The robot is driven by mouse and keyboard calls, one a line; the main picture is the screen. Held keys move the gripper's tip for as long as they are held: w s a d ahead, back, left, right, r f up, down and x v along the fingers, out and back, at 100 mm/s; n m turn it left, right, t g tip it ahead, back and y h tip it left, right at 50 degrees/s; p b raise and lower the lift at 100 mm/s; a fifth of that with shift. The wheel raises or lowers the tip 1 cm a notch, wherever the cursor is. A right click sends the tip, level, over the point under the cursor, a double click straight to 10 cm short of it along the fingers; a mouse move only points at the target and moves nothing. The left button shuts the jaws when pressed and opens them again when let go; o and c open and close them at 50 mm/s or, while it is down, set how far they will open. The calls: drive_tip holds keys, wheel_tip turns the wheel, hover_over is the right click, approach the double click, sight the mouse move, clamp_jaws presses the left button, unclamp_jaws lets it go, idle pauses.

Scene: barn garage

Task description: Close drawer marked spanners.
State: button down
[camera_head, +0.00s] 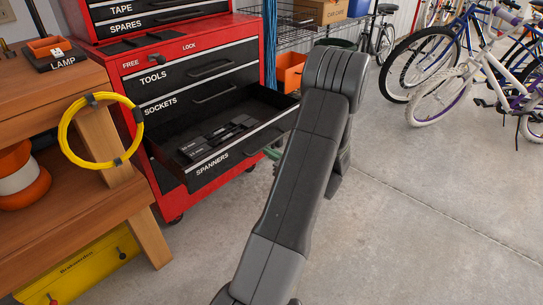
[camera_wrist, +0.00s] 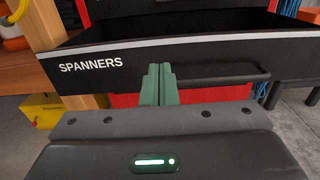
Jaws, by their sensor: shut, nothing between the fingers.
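The spanners drawer (camera_head: 240,147) is pulled out from the red tool chest (camera_head: 171,196), with dark items lying inside it. Its front with the white SPANNERS label also shows in the wrist view (camera_wrist: 91,66), with a dark bar handle (camera_wrist: 222,77). My gripper (camera_wrist: 158,72) has its green fingers shut together, empty, in front of the drawer front and left of the handle's middle. I cannot tell whether the fingertips touch the front. In the head view my arm hides most of the gripper; only a bit of green shows beside the drawer's right end.
The sockets drawer (camera_head: 206,97) and tools drawer (camera_head: 200,71) above are shut. A wooden bench (camera_head: 60,214) with a yellow cable coil (camera_head: 62,135) stands at the left. Bicycles (camera_head: 467,80) stand at the back right. The concrete floor at the right is clear.

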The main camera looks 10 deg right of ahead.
sight(243, 138)
drive_tip(key=b+x, duration=0.2)
drive_tip(key=x, duration=0.8)
drive_tip(key=shift+a, duration=0.1)
drive_tip(key=x, duration=2.4)
drive_tip(key=shift+w+a, duration=0.1)
